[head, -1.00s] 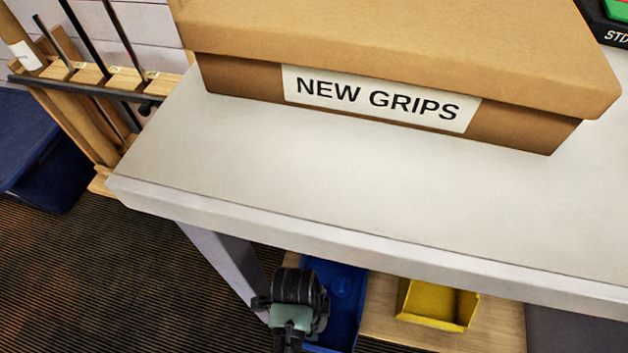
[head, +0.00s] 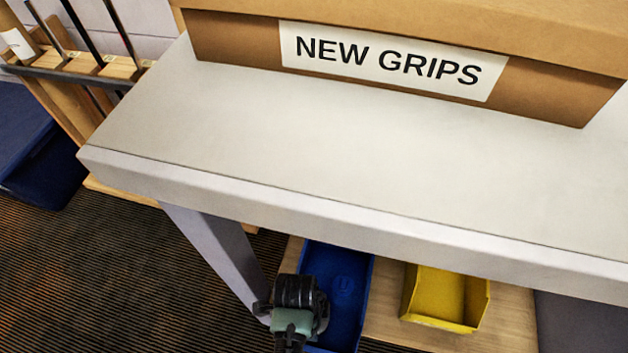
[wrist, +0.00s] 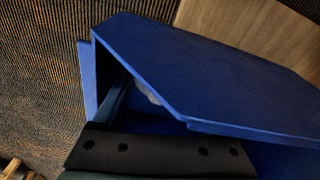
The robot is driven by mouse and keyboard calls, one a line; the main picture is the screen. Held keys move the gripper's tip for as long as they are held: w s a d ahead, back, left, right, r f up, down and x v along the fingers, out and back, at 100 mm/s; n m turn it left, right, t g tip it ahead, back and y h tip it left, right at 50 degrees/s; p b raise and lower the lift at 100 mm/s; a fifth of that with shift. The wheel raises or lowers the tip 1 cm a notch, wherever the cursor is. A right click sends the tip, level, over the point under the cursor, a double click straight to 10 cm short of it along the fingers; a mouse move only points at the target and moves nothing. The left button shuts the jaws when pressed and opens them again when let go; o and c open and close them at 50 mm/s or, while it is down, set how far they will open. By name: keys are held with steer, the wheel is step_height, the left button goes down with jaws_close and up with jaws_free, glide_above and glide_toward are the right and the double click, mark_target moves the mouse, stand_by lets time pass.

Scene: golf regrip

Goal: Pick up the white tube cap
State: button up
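I cannot make out a white tube cap for certain in either view. In the wrist view, a small pale patch (wrist: 148,92) shows at the blue bin's inner edge, mostly hidden; I cannot tell what it is. My gripper (head: 297,300) is low in front of the bench, at the left side of the blue bin (head: 342,280). In the wrist view, the blue bin (wrist: 210,75) fills the middle, close to the dark gripper body (wrist: 160,152). The fingertips are not clearly seen, so I cannot tell whether they are open.
A grey workbench (head: 300,150) with a NEW GRIPS box (head: 235,40) stands above the gripper. Its leg (head: 215,245) is just left of the gripper. A yellow bin (head: 440,297) sits right of the blue bin on a wooden shelf (head: 385,310). A club rack (head: 90,72) stands far left.

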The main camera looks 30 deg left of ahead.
steer(key=shift+c, duration=1.3)
steer(key=shift+r, duration=0.1)
steer(key=shift+s+r+p, duration=0.2)
steer(key=shift+r+p, duration=0.2)
steer(key=shift+p, duration=0.3)
steer(key=r+p, duration=0.2)
steer(key=r, duration=0.1)
steer(key=r+p, duration=0.2)
steer(key=r, duration=0.1)
steer(key=shift+s+d+r+p, duration=0.1)
steer(key=shift+s+r+p, duration=0.1)
steer(key=shift+r+p, duration=0.15)
steer(key=s+d+p, duration=0.2)
steer(key=s, duration=0.7)
steer(key=s+d+p, duration=0.3)
steer(key=s, duration=0.6)
steer(key=shift+s+d+f, duration=0.2)
steer(key=shift+s+f, duration=0.05)
steer(key=shift+f, duration=0.1)
